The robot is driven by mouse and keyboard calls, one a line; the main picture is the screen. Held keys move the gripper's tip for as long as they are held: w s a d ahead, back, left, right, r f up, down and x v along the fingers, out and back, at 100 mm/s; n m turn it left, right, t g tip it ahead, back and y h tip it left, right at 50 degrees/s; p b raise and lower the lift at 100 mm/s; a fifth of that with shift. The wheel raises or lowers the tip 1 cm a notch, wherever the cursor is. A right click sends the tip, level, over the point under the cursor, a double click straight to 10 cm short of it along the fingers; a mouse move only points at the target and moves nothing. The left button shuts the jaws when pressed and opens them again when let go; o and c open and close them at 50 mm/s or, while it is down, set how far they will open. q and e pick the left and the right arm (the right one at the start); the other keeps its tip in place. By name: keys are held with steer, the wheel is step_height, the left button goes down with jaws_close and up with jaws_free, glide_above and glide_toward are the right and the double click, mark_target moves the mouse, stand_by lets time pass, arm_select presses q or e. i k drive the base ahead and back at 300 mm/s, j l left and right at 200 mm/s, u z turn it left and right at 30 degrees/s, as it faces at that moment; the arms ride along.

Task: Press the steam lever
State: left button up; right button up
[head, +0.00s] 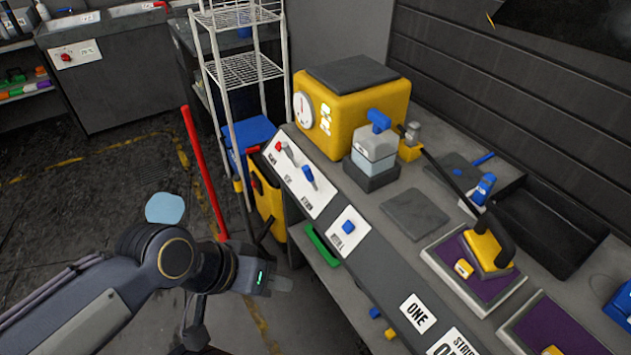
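A white control plate (325,199) sits on the sloped front of the workbench. It carries a red lever (281,148) at its far end and a blue lever (309,177) nearer its middle. The small labels beside them are too blurred to read, so I cannot tell which is the steam lever. My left gripper (278,284) is below and in front of the bench front, well short of both levers and touching neither. It is seen side-on, so its finger gap does not show. My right gripper is not in view.
A yellow machine with a gauge (362,108) stands behind the plate. A second white plate with a blue button (347,227) is nearer me. A yellow iron (487,248) rests on a purple mat (451,251) to the right. A red pole (203,170) leans beside a wire rack (245,69).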

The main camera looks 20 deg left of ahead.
mark_target(306, 168)
steer(key=i+j, duration=0.2)
steer(key=j, duration=0.2)
steer(key=i+j, duration=0.2)
steer(key=j, duration=0.25)
steer(key=i+j, duration=0.2)
steer(key=j, duration=0.2)
steer(key=u, duration=0.05)
